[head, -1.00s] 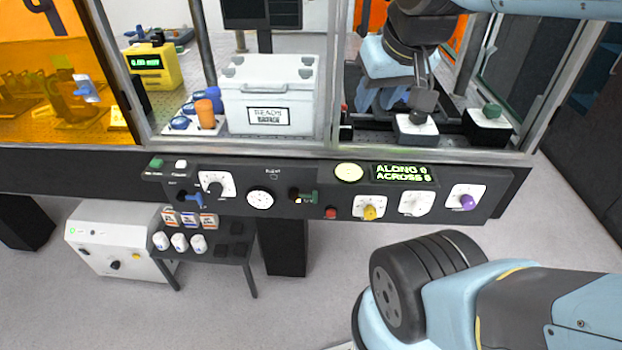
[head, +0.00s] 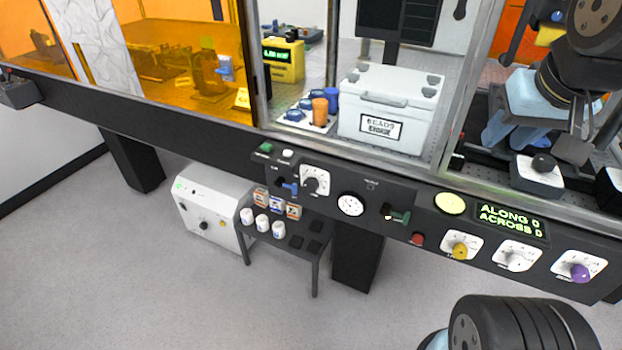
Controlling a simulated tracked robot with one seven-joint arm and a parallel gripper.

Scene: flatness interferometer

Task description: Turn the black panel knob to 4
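The black panel knob (head: 311,185) sits on a white dial plate on the sloping dark control panel (head: 330,200), left of the round white gauge. Its dial marks are too small to read, so I cannot tell its setting. A blue lever (head: 290,187) is just left of it. My arm comes in at the upper right, and my gripper (head: 575,148) seems to be at its dark lower end, far right of the black knob and not touching it. Its fingers are not clear, so I cannot tell whether it is open.
The panel also carries a white gauge (head: 350,205), a green lever (head: 400,217), a red button (head: 417,239), and yellow (head: 460,250) and purple (head: 579,272) knobs. A window-frame post (head: 467,95) stands between my arm and the black knob. A low table (head: 320,247) stands below the panel.

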